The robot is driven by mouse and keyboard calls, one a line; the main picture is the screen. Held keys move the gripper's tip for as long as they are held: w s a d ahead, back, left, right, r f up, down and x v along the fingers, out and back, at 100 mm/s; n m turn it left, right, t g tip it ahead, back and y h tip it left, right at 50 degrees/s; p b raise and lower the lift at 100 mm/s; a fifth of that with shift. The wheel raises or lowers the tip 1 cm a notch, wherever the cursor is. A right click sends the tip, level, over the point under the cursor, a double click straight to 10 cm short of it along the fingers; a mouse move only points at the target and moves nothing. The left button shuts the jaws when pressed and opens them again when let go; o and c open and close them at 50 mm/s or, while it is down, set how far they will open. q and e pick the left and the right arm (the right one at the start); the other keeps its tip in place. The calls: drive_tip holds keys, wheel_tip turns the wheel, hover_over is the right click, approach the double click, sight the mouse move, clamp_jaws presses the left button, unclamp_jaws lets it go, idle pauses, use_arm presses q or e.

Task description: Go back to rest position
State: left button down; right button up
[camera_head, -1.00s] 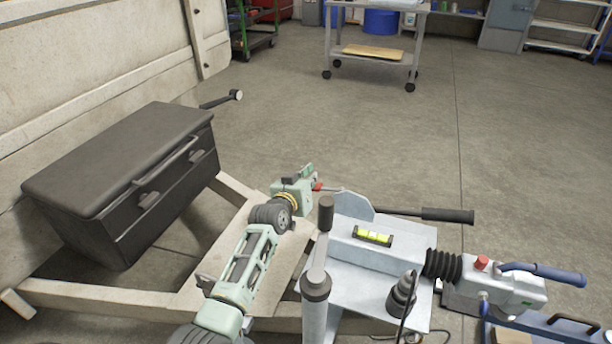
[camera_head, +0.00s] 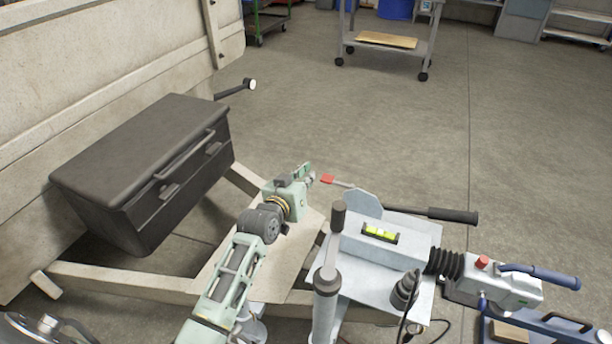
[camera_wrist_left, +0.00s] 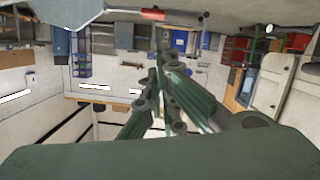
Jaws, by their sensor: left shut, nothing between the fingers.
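My left arm comes up from the bottom edge in the head view, pale green with dark joints. Its gripper (camera_head: 309,177) is shut and empty, above the trailer frame and just left of a red-tipped lever (camera_head: 327,179). In the left wrist view the green fingers (camera_wrist_left: 168,65) are together with nothing held, and the workshop appears upside down behind them. My right gripper is in neither view.
The grey coupling (camera_head: 385,240) with a yellow level (camera_head: 380,232) lies right of my arm. A black toolbox (camera_head: 150,165) stands left on the pale trailer frame (camera_head: 130,280). A wheeled cart (camera_head: 388,48) stands far back; open floor lies between.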

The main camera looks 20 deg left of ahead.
use_arm(q)
drive_tip(key=shift+s+r, duration=0.1)
drive_tip(key=shift+s, duration=0.35)
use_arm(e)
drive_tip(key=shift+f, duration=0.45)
